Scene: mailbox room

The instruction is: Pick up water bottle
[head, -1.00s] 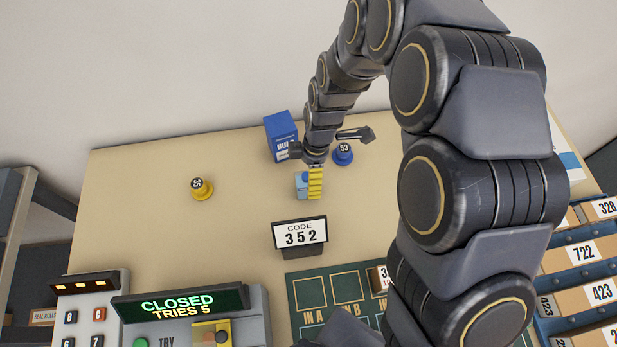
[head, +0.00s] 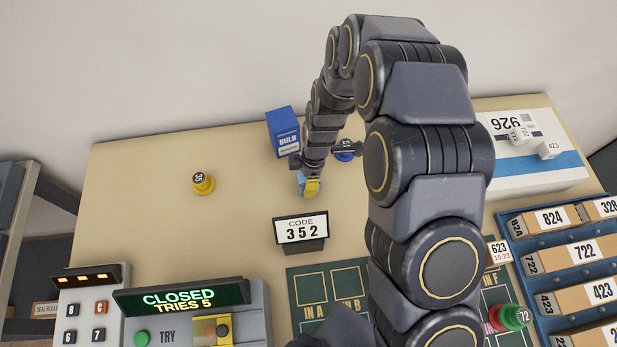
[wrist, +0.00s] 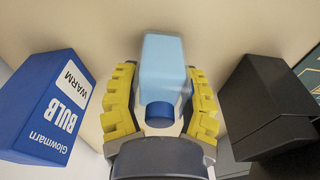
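The water bottle (wrist: 163,62) is light blue with a darker blue cap, and in the wrist view it sits between the two yellow fingers of my gripper (wrist: 162,95). The cap faces my palm. The fingers are spread, with narrow gaps visible on both sides of the bottle. In the head view my gripper (head: 312,187) is low over the table behind the code sign, and only a small blue part of the bottle (head: 301,180) shows beside it. The rest is hidden by the gripper.
A blue bulb box (head: 284,132) stands close to my gripper, left in the wrist view. The code sign (head: 301,230) stands in front. A white parcel (head: 535,165) lies right.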

